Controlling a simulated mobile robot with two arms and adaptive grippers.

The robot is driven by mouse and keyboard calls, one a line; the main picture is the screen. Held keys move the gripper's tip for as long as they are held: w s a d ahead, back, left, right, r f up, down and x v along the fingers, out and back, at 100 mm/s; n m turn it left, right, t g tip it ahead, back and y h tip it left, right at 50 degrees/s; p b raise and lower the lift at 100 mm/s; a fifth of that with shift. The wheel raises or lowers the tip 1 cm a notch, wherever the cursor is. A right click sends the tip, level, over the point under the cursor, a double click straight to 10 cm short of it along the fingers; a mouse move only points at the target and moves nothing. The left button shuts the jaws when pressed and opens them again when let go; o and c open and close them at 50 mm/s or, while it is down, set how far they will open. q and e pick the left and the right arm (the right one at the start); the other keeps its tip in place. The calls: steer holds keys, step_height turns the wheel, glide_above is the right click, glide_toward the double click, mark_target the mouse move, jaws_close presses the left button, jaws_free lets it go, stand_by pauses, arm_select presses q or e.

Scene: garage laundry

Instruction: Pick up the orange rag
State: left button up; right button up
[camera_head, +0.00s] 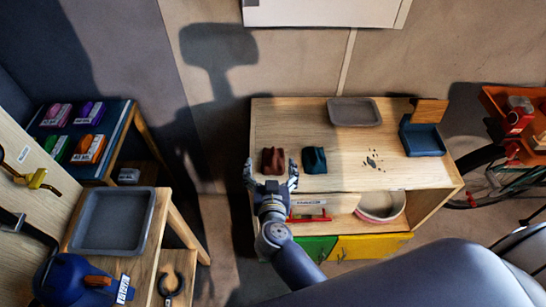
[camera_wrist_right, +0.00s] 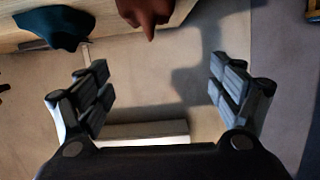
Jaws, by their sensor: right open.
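The orange rag (camera_head: 272,159) looks rust-red and crumpled. It stands on the left part of the wooden bench top, left of a dark teal rag (camera_head: 314,160). My right gripper (camera_head: 271,173) is open at the bench's front edge, with its fingertips on either side of the rag in the head view. In the right wrist view the orange rag (camera_wrist_right: 146,12) is at the top edge, partly cut off, beyond the open, empty fingers (camera_wrist_right: 160,82). The teal rag (camera_wrist_right: 55,27) is at upper left there. My left gripper is not in view.
On the bench are a grey tray (camera_head: 354,112), dark crumbs (camera_head: 372,162), and a blue box (camera_head: 422,140) by an orange-brown block (camera_head: 430,111). The shelf below holds a round white bowl (camera_head: 381,206). A side table with a grey tray (camera_head: 113,221) stands left.

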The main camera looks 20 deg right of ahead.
mark_target(273, 156)
steer(key=shift+s+d+f+g+h, duration=0.1)
steer(key=shift+s+f+g+h, duration=0.05)
steer(key=shift+f+g, duration=0.25)
steer(key=shift+s+d+f+g+h, duration=0.15)
steer(key=shift+f+g, duration=0.15)
steer(key=shift+f, duration=0.15)
steer(key=x, duration=0.7)
steer(key=b+x, duration=0.1)
steer(key=x, duration=0.2)
steer(key=shift+w+f, duration=0.25)
steer(key=shift+f, duration=0.2)
steer(key=shift+s, duration=0.1)
steer(key=shift+c, duration=1.1)
steer(key=c, duration=0.9)
